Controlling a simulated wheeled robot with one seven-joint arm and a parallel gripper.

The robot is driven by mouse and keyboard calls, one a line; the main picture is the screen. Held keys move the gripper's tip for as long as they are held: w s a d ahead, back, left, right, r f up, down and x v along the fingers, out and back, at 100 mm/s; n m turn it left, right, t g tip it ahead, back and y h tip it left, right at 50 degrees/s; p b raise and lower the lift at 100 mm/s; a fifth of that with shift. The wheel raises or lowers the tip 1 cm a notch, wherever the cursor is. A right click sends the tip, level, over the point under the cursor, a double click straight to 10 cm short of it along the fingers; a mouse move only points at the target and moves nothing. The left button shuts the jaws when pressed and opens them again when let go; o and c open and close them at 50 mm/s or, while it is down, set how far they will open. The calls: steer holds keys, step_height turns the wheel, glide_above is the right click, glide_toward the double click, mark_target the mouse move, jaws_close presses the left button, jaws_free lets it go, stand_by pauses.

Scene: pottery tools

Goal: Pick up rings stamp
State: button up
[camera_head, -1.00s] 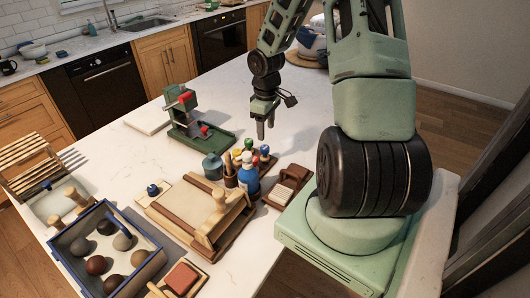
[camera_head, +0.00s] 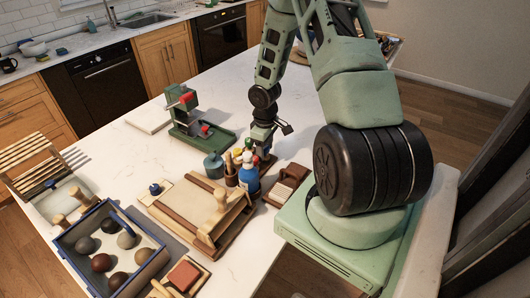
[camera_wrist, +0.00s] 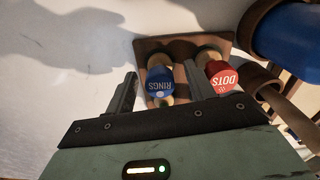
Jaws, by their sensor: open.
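The rings stamp (camera_wrist: 160,82) has a blue round top lettered RINGS and stands in a small brown wooden rack (camera_wrist: 183,48). A red stamp lettered DOTS (camera_wrist: 220,76) stands to its right in the wrist view. My gripper (camera_wrist: 160,88) is open, with the rings stamp's top showing between its two fingers; the right finger is close to the DOTS stamp. In the head view my gripper (camera_head: 262,150) is low over the stamp group behind the blue bottle (camera_head: 248,175), and the rings stamp is mostly hidden there.
The blue bottle also looms at the upper right of the wrist view. A wooden slab board (camera_head: 205,200), a tool holder (camera_head: 231,176) and a green press (camera_head: 195,120) stand nearby.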

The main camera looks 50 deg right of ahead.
steer(key=c, duration=1.1)
steer(key=shift+o, duration=0.2)
